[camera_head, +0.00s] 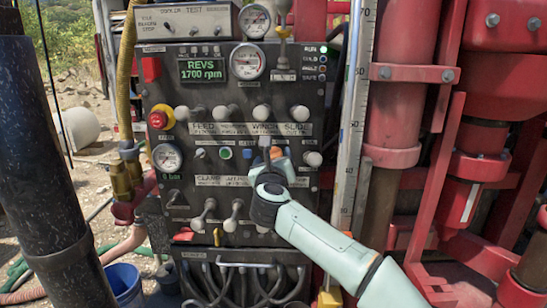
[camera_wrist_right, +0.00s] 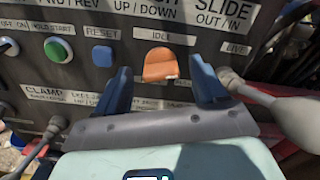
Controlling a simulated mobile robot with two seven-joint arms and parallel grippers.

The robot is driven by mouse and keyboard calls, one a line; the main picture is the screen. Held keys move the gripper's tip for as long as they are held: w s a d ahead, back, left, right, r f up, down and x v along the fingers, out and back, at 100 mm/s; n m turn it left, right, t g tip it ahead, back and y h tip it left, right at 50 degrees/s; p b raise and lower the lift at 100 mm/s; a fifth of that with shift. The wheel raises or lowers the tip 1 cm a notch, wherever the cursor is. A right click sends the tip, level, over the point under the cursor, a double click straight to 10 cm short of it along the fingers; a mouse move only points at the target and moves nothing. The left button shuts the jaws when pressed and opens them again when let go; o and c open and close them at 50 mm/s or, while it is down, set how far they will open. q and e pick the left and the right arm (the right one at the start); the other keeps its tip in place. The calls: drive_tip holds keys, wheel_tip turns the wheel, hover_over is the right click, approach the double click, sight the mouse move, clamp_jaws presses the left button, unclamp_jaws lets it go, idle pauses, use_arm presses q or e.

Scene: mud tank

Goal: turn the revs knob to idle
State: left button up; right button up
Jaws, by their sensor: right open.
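The revs knob is orange (camera_wrist_right: 160,66) and sits under an "IDLE" label in the right wrist view. In the head view only a bit of its orange (camera_head: 276,152) shows past my gripper. My right gripper (camera_head: 274,160) is at the panel in front of it. Its two blue fingers (camera_wrist_right: 162,76) stand open, one on each side of the knob, with visible gaps. Whether a finger touches it cannot be told. The revs display (camera_head: 202,70) reads 1700 rpm in green. My left gripper is not in view.
A green button (camera_wrist_right: 59,50) and a blue "RESET" button (camera_wrist_right: 102,56) lie left of the knob. A grey lever (camera_wrist_right: 285,115) stands close right of my gripper. Several levers (camera_head: 232,215) stick out below. Red machinery (camera_head: 405,110) stands right of the panel.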

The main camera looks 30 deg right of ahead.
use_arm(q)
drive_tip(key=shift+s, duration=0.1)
use_arm(e)
drive_tip(key=shift+s, duration=0.1)
drive_tip(key=c, duration=1.1)
drive_tip(key=shift+o, duration=0.2)
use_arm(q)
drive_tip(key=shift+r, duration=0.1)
use_arm(e)
drive_tip(key=shift+n, duration=0.3)
drive_tip(key=n+p, duration=0.1)
drive_tip(key=n, duration=0.1)
drive_tip(key=shift+a+r+n, duration=0.1)
drive_tip(key=shift+n, duration=0.2)
drive_tip(key=n, duration=0.2)
drive_tip(key=shift+n, duration=0.4)
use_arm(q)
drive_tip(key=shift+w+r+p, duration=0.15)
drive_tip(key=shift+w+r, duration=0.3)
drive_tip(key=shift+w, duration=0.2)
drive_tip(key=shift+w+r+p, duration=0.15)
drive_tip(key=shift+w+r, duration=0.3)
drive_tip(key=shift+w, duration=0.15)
use_arm(e)
drive_tip(key=shift+f+n, duration=0.2)
drive_tip(key=shift+n, duration=3.9)
